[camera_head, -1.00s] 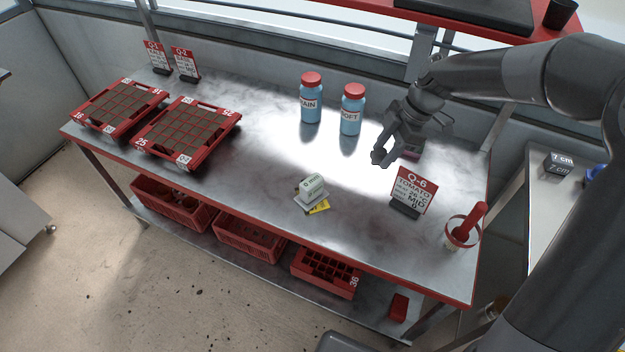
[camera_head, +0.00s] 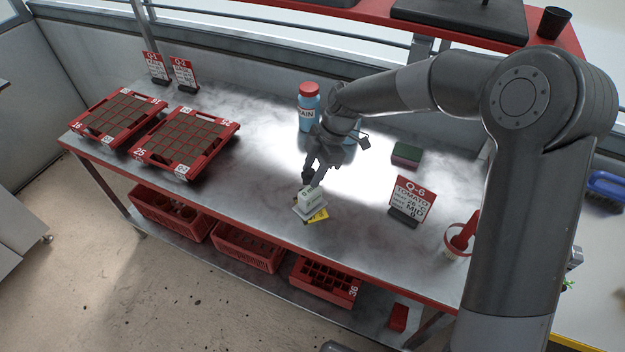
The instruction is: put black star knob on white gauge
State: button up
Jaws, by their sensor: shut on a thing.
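The white gauge (camera_head: 312,202) stands on a small pale base with a yellow tag near the front middle of the metal bench. My gripper (camera_head: 312,180) is right above its top, pointing down. It is shut on a small dark thing, the black star knob (camera_head: 307,177), which shows only as a dark lump at the fingertips. The knob is at or just above the gauge's top. I cannot tell whether they touch.
A blue bottle (camera_head: 308,108) stands behind my gripper; a second is mostly hidden by my arm. A sponge (camera_head: 407,154), a Q-6 sign (camera_head: 411,200) and a red-handled tool in a cup (camera_head: 461,240) are on the right.

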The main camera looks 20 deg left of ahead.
aim_at(313, 189)
jog(key=shift+a+f, duration=0.15)
jog(key=shift+f, duration=1.95)
jog(key=shift+f, duration=0.15)
jog(key=o, duration=1)
jog(key=shift+c, duration=0.2)
jog(key=v, duration=1.2)
jog(key=shift+r, duration=0.2)
